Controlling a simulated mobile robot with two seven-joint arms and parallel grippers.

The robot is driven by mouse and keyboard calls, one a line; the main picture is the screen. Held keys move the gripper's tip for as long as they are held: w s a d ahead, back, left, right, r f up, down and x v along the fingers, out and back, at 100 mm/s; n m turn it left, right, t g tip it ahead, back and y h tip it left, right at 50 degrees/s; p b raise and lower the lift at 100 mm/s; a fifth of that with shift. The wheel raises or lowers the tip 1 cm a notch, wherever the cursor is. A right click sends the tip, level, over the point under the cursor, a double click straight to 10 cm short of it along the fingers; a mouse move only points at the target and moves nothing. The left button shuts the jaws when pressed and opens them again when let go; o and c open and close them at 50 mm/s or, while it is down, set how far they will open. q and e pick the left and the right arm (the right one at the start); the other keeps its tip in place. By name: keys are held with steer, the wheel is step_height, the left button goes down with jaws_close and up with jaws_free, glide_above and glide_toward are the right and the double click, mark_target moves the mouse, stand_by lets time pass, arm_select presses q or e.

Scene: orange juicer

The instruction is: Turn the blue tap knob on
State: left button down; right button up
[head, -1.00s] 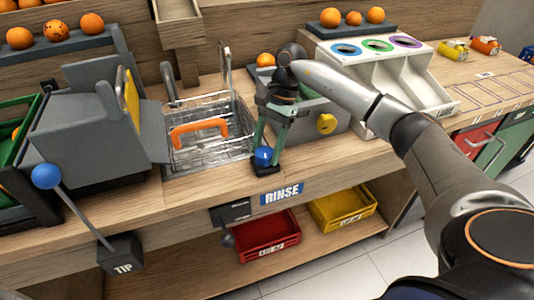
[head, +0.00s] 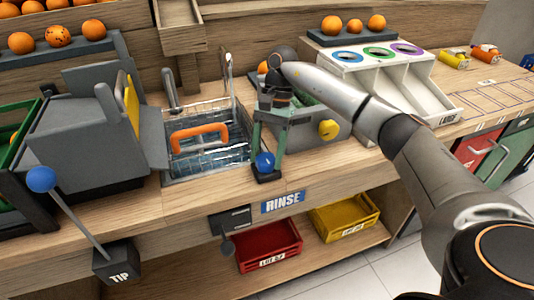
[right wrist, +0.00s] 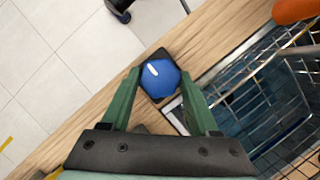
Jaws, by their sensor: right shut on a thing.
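The blue tap knob (head: 265,161) stands on a small dark base at the counter's front edge, just right of the sink. In the right wrist view the knob (right wrist: 160,78) is faceted, with a white mark near its upper left. My right gripper (head: 268,158) comes down over the knob from above, its green fingers on either side. The right wrist view shows the fingertips (right wrist: 160,84) closed against the knob's sides. The sink (head: 207,150) holds a wire basket with an orange handle (head: 199,136), and its inside looks blue, like water. My left gripper is not in view.
A blue-balled lever (head: 41,179) with a TIP box stands at the left front. A grey box with a yellow knob (head: 328,129) is right of my gripper. Red (head: 268,246) and yellow (head: 345,215) crates sit on the shelf below the RINSE label.

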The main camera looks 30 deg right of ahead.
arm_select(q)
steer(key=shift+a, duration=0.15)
arm_select(e)
steer(key=o, duration=1.4)
steer(key=shift+c, duration=0.2)
arm_select(q)
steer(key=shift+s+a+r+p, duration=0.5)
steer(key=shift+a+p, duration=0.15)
steer(key=shift+p, duration=0.6)
arm_select(e)
steer(key=v, duration=1.2)
steer(key=shift+r, duration=0.25)
steer(key=shift+d, duration=0.1)
